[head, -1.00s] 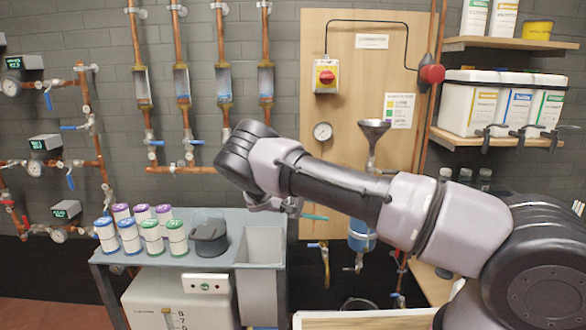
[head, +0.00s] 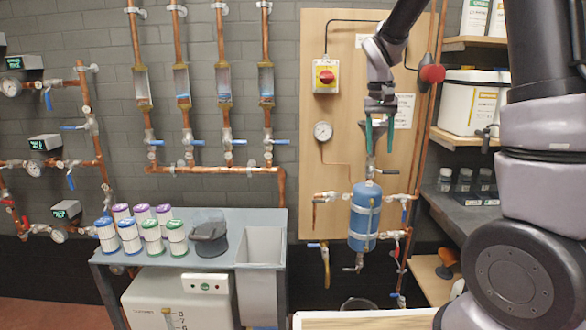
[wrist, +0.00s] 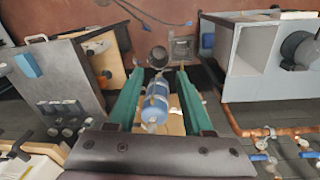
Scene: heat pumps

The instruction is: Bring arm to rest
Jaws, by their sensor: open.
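My gripper (head: 378,136) hangs pointing down in the head view, in front of the wooden wall panel (head: 345,200). Its green fingers are apart with nothing between them. In the wrist view my gripper (wrist: 158,78) shows two parted green fingers, with the blue cylinder (wrist: 156,104) seen beyond the gap. My arm is folded upright at the right, its upper part leaving the top of the head view.
A grey bench (head: 185,266) at the left holds several capped canisters (head: 152,233) and a dark jug (head: 208,238). Copper pipes with valves (head: 228,140) line the wall. Shelves (head: 470,139) with containers stand at the right, close to my arm. The space above the bench is clear.

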